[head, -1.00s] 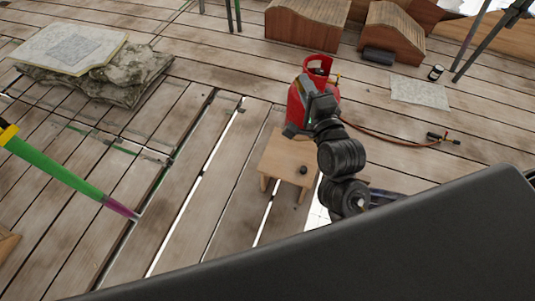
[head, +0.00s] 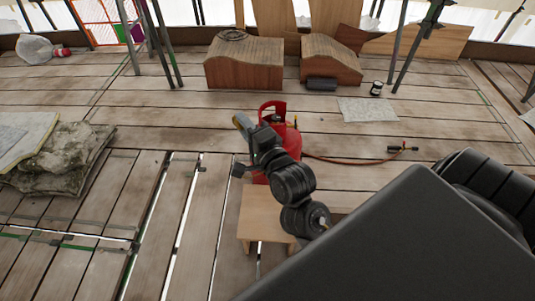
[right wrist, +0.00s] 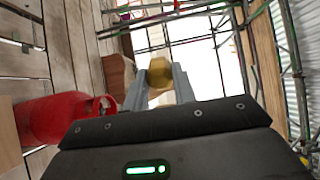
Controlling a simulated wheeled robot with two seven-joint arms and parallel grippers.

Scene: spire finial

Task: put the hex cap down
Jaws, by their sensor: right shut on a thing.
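The hex cap (right wrist: 158,70) is a gold, faceted piece in the right wrist view. It sits between the two grey fingertips of my right gripper (right wrist: 160,82), which is shut on it. In the head view my right gripper (head: 245,126) is up in the air, in front of the red gas cylinder and beyond the small wooden stool (head: 260,212). My left gripper is not in view.
The red cylinder (head: 285,137) has a hose running right across the planks to a torch (head: 402,148). Wooden blocks (head: 243,65) stand at the back, with a pale flat sheet (head: 367,109) nearby. Plank floor between is open.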

